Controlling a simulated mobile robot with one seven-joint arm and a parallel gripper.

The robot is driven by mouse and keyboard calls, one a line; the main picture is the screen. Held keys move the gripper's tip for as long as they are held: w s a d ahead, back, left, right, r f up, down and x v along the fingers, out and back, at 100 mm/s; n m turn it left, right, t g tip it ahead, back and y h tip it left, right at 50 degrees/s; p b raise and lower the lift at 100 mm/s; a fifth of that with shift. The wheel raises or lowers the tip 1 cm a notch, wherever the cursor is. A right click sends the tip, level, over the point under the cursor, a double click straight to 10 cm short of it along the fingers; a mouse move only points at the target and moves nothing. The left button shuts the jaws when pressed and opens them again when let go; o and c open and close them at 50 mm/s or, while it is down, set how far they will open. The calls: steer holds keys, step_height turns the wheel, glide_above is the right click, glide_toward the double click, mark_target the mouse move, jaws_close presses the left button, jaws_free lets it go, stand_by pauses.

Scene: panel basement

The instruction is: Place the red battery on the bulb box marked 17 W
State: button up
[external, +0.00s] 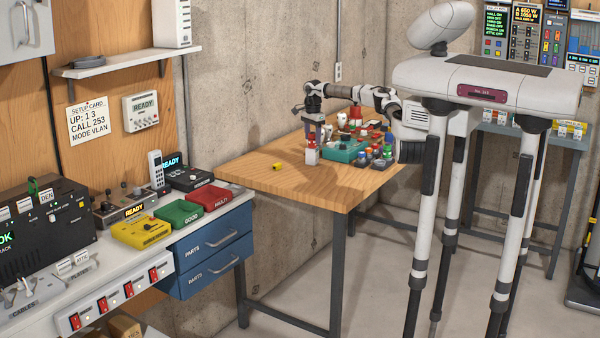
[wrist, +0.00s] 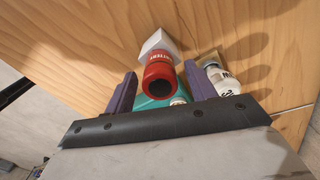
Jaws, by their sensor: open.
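In the wrist view the red battery (wrist: 158,60), with lettering on its side and a dark round end towards me, lies between the two purple fingers of my gripper (wrist: 159,72). The fingers are open, with a small gap visible on the battery's sides. In the external view my gripper (external: 316,132) points down over the left part of the cluttered end of the wooden table; I cannot pick out the battery there for sure. Small boxes (external: 569,129) stand on the bench at the back right; their marks are too small to read, so I cannot tell which is 17 W.
A white bottle (wrist: 224,80) stands just right of the right finger.

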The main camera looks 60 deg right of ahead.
mark_target(311, 137)
step_height(311, 137, up, 12)
steer(key=b, duration=0.2)
steer(key=shift+r, duration=0.2)
